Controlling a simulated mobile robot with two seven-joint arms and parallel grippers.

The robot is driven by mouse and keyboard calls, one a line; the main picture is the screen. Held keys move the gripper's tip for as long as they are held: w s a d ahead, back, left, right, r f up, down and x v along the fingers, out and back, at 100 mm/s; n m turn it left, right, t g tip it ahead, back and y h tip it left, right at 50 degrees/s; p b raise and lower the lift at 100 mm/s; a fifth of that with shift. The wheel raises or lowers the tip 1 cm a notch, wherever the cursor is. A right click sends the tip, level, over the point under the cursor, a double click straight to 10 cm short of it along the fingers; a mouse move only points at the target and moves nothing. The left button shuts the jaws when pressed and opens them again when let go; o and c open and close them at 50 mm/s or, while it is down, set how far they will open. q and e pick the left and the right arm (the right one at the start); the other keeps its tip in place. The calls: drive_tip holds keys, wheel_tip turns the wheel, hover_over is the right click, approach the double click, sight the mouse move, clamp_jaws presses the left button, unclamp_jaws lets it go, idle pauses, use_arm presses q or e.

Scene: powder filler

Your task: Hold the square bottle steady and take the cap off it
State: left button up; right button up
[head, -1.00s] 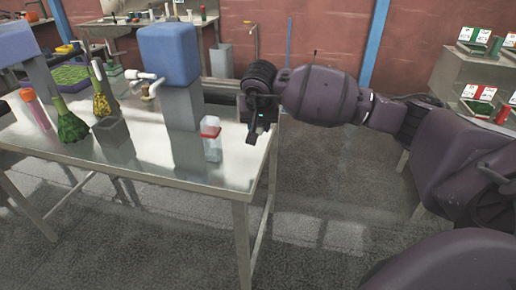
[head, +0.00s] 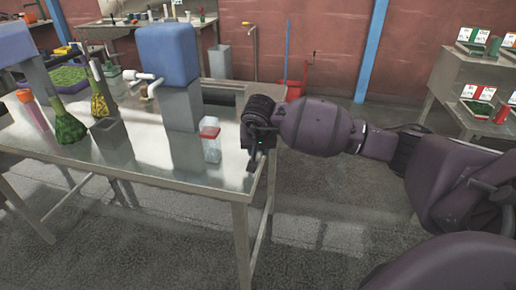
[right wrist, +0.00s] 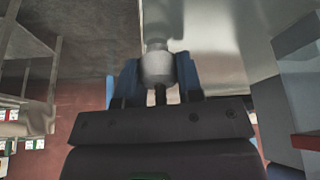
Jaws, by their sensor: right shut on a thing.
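The square bottle (head: 211,147) is clear and stands upright on the metal table near its right edge. My right gripper (head: 254,160) is just right of the bottle, by the table's right edge, apart from the bottle. In the right wrist view, its blue-sided fingers (right wrist: 158,82) are shut on a pale grey rounded thing (right wrist: 158,66), which I cannot identify. A red edge (right wrist: 306,141) at the right of that view may be the cap. My left gripper is not in view.
A blue tank (head: 168,52) on a grey block stands behind the bottle. Left of it are a grey open box (head: 109,135), green and yellow flasks (head: 72,126) and an orange-capped tube (head: 33,110). The table (head: 170,178) is clear in front of the bottle.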

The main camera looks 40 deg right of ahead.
drive_tip(key=shift+f, duration=0.15)
drive_tip(key=o, duration=1)
